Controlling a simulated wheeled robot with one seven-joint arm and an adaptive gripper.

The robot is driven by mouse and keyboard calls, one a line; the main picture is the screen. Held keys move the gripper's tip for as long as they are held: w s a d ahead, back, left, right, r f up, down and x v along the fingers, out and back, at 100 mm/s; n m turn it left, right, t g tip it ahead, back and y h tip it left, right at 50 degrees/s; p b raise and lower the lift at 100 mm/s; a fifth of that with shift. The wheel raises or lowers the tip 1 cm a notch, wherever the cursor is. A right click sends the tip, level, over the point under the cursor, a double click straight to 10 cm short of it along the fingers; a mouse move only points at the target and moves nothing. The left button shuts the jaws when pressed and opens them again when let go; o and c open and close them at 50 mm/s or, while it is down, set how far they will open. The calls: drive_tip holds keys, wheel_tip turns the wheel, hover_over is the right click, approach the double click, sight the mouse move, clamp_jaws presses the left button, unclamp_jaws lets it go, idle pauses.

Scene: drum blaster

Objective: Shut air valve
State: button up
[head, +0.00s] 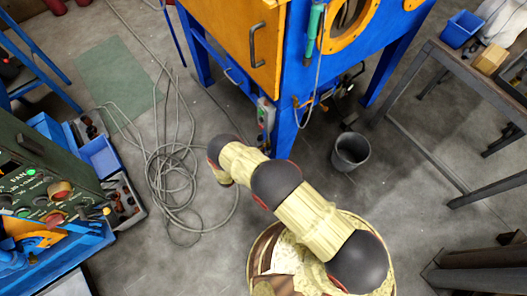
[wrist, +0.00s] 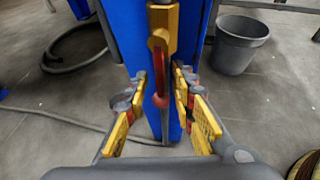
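The air valve (wrist: 162,18) shows at the top of the wrist view as a yellow fitting on the blue cabinet's leg (wrist: 191,30). A yellow-and-red lever (wrist: 158,75) hangs down from it. My gripper (wrist: 161,88) is open, with one yellow-and-grey finger on each side of the lever's lower end. I see gaps on both sides, and cannot tell whether either finger touches it. In the head view my arm reaches toward the cabinet's front leg; my gripper's fingers and the valve cannot be made out there.
The blue-and-orange blasting cabinet (head: 236,35) stands ahead. A grey bucket (head: 350,152) is right of its leg and also shows in the wrist view (wrist: 239,45). Coiled hose (head: 172,178) lies on the floor at left. A dark metal table (head: 465,75) stands at right.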

drive_tip(key=c, duration=0.6)
clamp_jaws()
drive_tip(key=shift+w+a, duration=0.15)
